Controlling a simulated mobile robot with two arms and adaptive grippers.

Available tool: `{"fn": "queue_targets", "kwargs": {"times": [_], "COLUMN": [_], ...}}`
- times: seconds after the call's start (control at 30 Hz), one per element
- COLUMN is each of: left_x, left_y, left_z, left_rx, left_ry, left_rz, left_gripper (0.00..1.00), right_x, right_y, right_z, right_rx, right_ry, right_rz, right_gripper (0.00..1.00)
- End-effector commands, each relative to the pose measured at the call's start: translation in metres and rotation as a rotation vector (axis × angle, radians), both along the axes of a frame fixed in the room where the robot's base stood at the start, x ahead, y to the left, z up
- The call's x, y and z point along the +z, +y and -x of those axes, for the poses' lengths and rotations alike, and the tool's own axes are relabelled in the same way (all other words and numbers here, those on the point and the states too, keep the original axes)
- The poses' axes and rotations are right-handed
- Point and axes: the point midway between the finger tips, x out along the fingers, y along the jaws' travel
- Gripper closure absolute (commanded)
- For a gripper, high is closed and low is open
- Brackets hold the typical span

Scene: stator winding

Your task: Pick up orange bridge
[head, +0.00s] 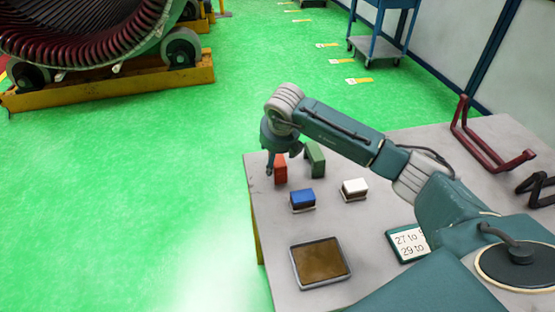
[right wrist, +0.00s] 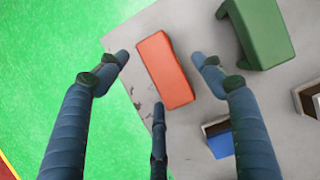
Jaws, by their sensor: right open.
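The orange bridge (head: 280,170) stands near the far left corner of the grey table in the head view. In the right wrist view the orange bridge (right wrist: 166,70) lies between the spread fingers of my right gripper (right wrist: 162,62). The fingers are open, with a gap between them and the bridge. In the head view my right gripper (head: 270,160) is over that corner, right at the bridge, its fingers partly hidden by the arm. My left gripper is not in view.
A green bridge (head: 315,158) stands close to the right of the orange one. A blue block (head: 303,198), a white block (head: 354,187), a brown-filled tray (head: 345,282) and a number card (head: 408,243) share the table (head: 370,222).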

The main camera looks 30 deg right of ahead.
Motion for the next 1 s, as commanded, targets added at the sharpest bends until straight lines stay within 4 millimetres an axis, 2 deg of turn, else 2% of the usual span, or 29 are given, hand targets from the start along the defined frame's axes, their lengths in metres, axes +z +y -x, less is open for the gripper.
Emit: {"fn": "queue_targets", "kwargs": {"times": [0.03,0.2,0.43,0.7,1.0], "left_x": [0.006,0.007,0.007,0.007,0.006], "left_y": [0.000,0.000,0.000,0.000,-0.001], "left_z": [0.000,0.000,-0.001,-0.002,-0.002], "left_rx": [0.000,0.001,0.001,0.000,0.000], "left_ry": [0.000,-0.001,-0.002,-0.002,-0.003], "left_rz": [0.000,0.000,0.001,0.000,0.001], "left_gripper": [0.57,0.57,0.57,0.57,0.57], "right_x": [-0.005,-0.021,-0.023,-0.022,-0.019], "right_y": [-0.001,-0.002,-0.002,-0.002,-0.002], "right_z": [-0.002,-0.009,-0.009,-0.009,-0.010], "right_rx": [-0.001,0.000,0.001,0.000,0.001], "right_ry": [0.004,0.000,-0.001,-0.001,-0.004], "right_rz": [-0.001,-0.001,0.000,-0.001,-0.001], "right_gripper": [0.32,0.32,0.32,0.86,0.88]}}
